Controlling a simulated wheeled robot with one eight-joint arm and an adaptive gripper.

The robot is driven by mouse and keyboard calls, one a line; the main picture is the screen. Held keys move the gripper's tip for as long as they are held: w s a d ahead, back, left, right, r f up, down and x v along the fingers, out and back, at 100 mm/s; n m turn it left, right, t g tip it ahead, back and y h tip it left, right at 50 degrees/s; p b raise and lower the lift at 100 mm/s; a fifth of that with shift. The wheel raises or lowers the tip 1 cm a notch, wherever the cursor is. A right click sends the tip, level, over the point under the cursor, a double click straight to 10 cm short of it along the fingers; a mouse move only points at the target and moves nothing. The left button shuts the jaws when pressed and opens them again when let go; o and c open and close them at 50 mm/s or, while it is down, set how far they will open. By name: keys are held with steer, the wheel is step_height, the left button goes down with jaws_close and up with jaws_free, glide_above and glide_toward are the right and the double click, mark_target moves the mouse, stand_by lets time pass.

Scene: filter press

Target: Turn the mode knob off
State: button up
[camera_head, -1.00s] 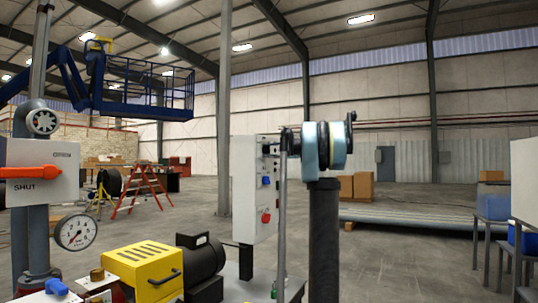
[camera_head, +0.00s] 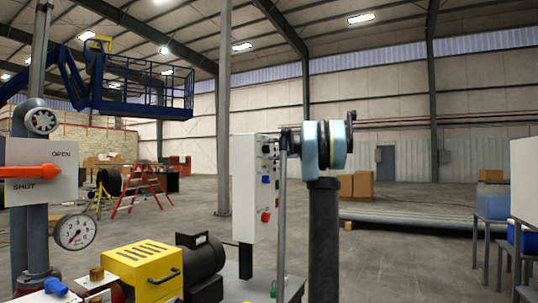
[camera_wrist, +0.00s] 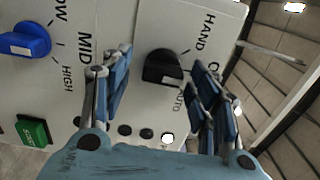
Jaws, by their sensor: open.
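The black mode knob (camera_wrist: 162,68) sits on the white control panel (camera_wrist: 110,30) in the wrist view, beside the labels HAND, AUTO and a partly hidden one starting with O. A pale mark on the knob lies on its lower right side, toward AUTO. My gripper (camera_wrist: 160,70) is open, with one finger on each side of the knob in the picture. I cannot tell whether the fingers touch it. In the head view the panel (camera_head: 243,190) stands left of my arm, seen nearly edge-on, and my gripper's fingers are hard to make out.
A blue knob (camera_wrist: 25,41) marked LOW, MID, HIGH and a green button (camera_wrist: 33,131) share the panel. In the head view a red control (camera_head: 265,216) is lower on it. A yellow pump unit (camera_head: 145,265) and a gauge (camera_head: 75,231) stand left.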

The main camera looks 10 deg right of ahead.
steer(key=v, duration=1.1)
steer(key=shift+d, duration=0.25)
steer(key=shift+a+f, duration=0.15)
steer(key=s+a+f+n+g+h, duration=0.25)
steer(key=s+a+f, duration=0.55)
steer(key=s+f, duration=0.5)
steer(key=s+a+f+n+g+h, duration=0.1)
steer(key=s+a+f+g+h, duration=0.3)
steer(key=s+a+f, duration=0.65)
steer(key=s+d+f+n+h, duration=0.1)
steer(key=s+d+f+h, duration=0.1)
steer(key=s+f, duration=0.7)
steer(key=s+d+f+n+g+h, duration=0.1)
steer(key=s+d+f+h, duration=0.2)
steer(key=s+f, duration=0.6)
steer(key=s+d+f+n+g+h, duration=0.1)
steer(key=s+d+f+n+h, duration=0.1)
steer(key=s+f, duration=0.7)
step_height(320, 180, down, 5)
steer(key=shift+d+f+h, duration=0.1)
steer(key=shift+d+h, duration=0.45)
steer(key=shift+d, duration=0.55)
